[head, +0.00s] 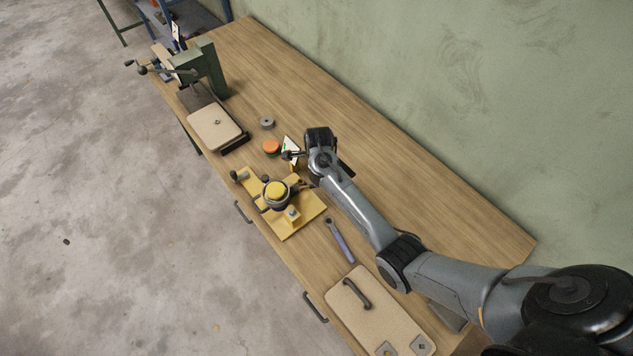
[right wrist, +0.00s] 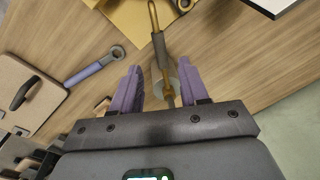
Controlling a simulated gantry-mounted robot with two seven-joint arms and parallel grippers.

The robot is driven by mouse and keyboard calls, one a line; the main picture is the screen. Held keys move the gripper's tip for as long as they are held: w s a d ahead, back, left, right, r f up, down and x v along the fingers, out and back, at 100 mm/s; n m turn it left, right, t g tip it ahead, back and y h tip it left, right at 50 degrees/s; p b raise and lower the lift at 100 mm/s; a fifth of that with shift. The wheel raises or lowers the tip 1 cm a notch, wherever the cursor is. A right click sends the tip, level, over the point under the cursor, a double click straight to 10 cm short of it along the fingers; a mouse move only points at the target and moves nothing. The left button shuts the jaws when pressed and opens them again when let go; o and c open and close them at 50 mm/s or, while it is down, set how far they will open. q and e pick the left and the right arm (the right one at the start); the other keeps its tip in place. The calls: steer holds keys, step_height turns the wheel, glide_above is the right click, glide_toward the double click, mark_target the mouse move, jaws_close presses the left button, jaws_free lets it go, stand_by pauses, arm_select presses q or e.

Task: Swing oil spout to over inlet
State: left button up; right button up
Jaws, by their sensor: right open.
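The yellow fixture (head: 290,225) stands on the bench in the head view, with a round yellow-topped part (head: 277,190) in a dark ring. Its yellow plate also shows at the top of the right wrist view (right wrist: 112,18). A thin brass-coloured spout with a grey sleeve (right wrist: 160,52) runs down from the plate to between my right gripper's purple fingers. My right gripper (right wrist: 160,80) is open, one finger on each side of the spout, with gaps visible. In the head view my right arm hides most of this gripper. I cannot make out the inlet. My left gripper is not in view.
A blue-handled wrench (head: 339,240) lies near the fixture. A beige board with a black handle (head: 350,308) is nearer. Beyond the fixture are an orange-topped tin (head: 271,146), a grey ring (head: 267,123), another beige board (head: 214,128) and a green press (head: 205,68). The wall-side bench is clear.

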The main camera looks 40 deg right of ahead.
steer(key=shift+w+f, duration=0.15)
steer(key=shift+f, duration=1.3)
steer(key=shift+w+f, duration=0.15)
steer(key=shift+f, duration=1.3)
steer(key=shift+d, duration=0.1)
jaws_close()
